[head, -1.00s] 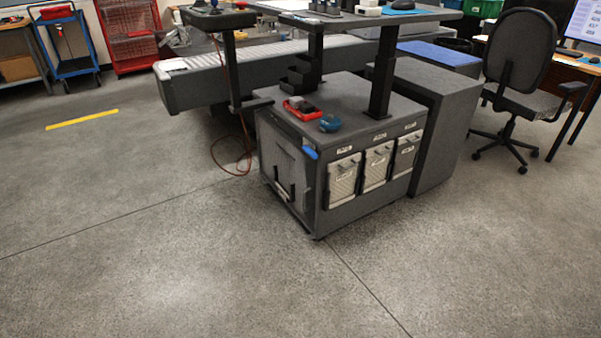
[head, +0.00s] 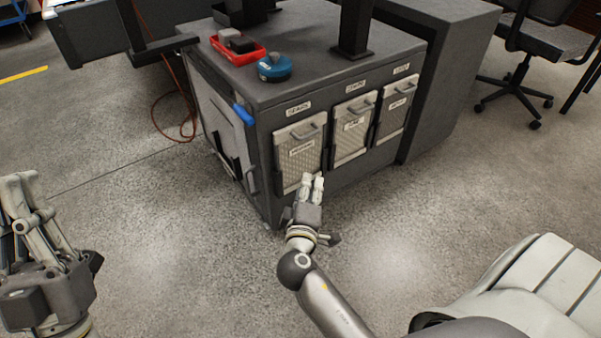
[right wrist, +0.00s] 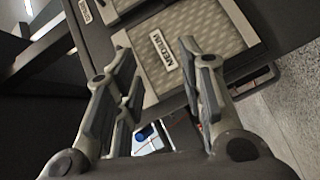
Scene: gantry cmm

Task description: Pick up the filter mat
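Three framed, light grey mesh filter mats with top handles sit in the front of the dark cabinet: left (head: 302,160), middle (head: 350,138), right (head: 396,110). Each has a label on its face. My right gripper (head: 313,180) is in front of the left mat's lower part. In the right wrist view my right gripper (right wrist: 165,65) is open and empty, with a mat (right wrist: 215,35) labelled MEDIUM beyond its fingers. I cannot see contact. My left gripper (head: 25,190) is at the left edge; its finger opening is unclear.
The cabinet (head: 262,175) carries a red tray (head: 236,48) with grey items and a blue round tool (head: 274,68). Dark posts stand on its top. An orange cable (head: 170,118) lies left of it. An office chair (head: 545,38) stands at right. Floor in front is clear.

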